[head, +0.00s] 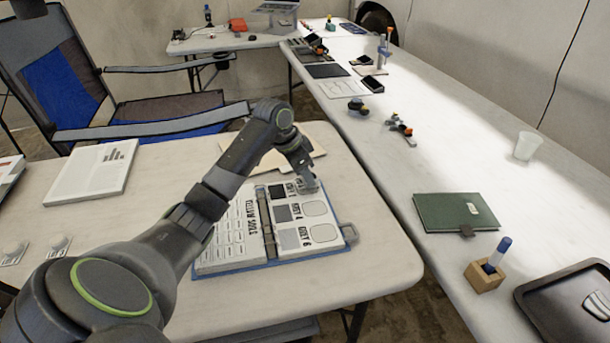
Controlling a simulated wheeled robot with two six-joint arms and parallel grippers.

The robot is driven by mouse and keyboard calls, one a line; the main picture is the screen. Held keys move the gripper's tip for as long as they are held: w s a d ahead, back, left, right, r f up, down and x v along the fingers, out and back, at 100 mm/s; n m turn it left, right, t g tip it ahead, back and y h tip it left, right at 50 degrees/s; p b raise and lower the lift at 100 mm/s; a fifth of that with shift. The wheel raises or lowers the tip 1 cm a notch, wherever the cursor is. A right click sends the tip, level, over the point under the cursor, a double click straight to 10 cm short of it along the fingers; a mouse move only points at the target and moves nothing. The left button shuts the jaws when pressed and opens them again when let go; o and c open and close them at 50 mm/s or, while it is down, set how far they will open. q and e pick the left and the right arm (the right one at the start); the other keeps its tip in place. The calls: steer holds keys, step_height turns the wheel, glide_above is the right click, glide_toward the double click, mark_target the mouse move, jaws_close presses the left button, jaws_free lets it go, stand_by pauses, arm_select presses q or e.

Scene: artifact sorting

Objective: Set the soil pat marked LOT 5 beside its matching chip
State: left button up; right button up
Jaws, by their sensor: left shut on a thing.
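An open ring binder (268,252) lies on the near table, with a page headed in large letters about yellow soils. Pale rounded outlines (323,232) sit to the right of the chips. My left gripper (307,183) is over the upper right of this page, shut on a small pale thing that seems to be the soil pat. Its mark cannot be read, and I cannot tell whether it touches the page. My right gripper is not in view.
Two small clear packets (59,245) lie at the near table's left edge, near a white booklet (92,171). The right table holds a green book (455,212), a wooden pen block (485,277), a dark tray (575,306) and a cup (527,146). A gap separates the tables.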

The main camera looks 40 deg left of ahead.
arm_select(q)
steer(key=shift+f, duration=0.3)
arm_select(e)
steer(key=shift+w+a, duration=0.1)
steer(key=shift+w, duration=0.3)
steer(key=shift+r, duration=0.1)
arm_select(q)
steer(key=shift+f, duration=0.55)
steer(key=o, duration=1.1)
steer(key=p+v, duration=0.1)
steer(key=v, duration=1.6)
steer(key=shift+r+p, duration=0.15)
steer(key=shift+p, duration=0.2)
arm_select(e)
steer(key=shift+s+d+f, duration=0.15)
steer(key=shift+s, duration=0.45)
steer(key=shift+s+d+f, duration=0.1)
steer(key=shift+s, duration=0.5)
arm_select(q)
steer(key=shift+r, duration=0.1)
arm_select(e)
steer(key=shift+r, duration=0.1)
